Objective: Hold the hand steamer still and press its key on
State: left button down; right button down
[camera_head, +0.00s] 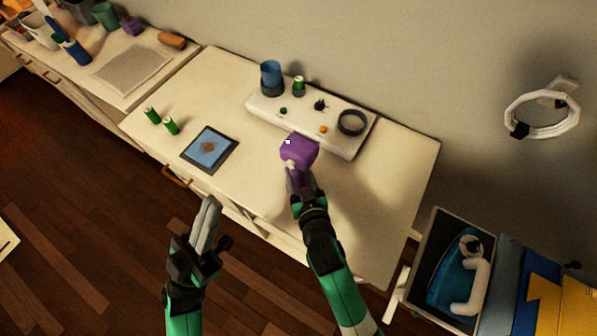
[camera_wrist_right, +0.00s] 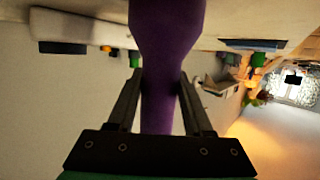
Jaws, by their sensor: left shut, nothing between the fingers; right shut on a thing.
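The purple hand steamer (camera_head: 301,150) is held up over the white table's front middle. A small white spot shows on its head; I cannot tell whether it is the key. My right gripper (camera_head: 299,180) is shut on its narrow handle. In the right wrist view, the purple handle (camera_wrist_right: 163,40) runs between the two dark fingers (camera_wrist_right: 161,88). My left gripper (camera_head: 211,205) is shut and empty, in front of the table's front edge, left of the steamer and apart from it.
Behind the steamer, a white raised shelf (camera_head: 292,114) carries a blue cup (camera_head: 271,75) and small items. A blue-screened tablet (camera_head: 210,148) and two green spools (camera_head: 161,121) lie left. A bin with an iron (camera_head: 468,275) stands right. The table's right part (camera_head: 385,190) is clear.

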pick_arm(q)
jog(key=d+f+m+g+h, duration=0.3)
jog(key=d+f+m+g, duration=0.4)
jog(key=m+g, duration=0.45)
jog(key=g+y, duration=0.2)
jog(key=y, duration=0.3)
send_near(303, 167)
jog(key=shift+m, duration=0.35)
jog(key=shift+x, duration=2.1)
jog(key=shift+f, duration=0.2)
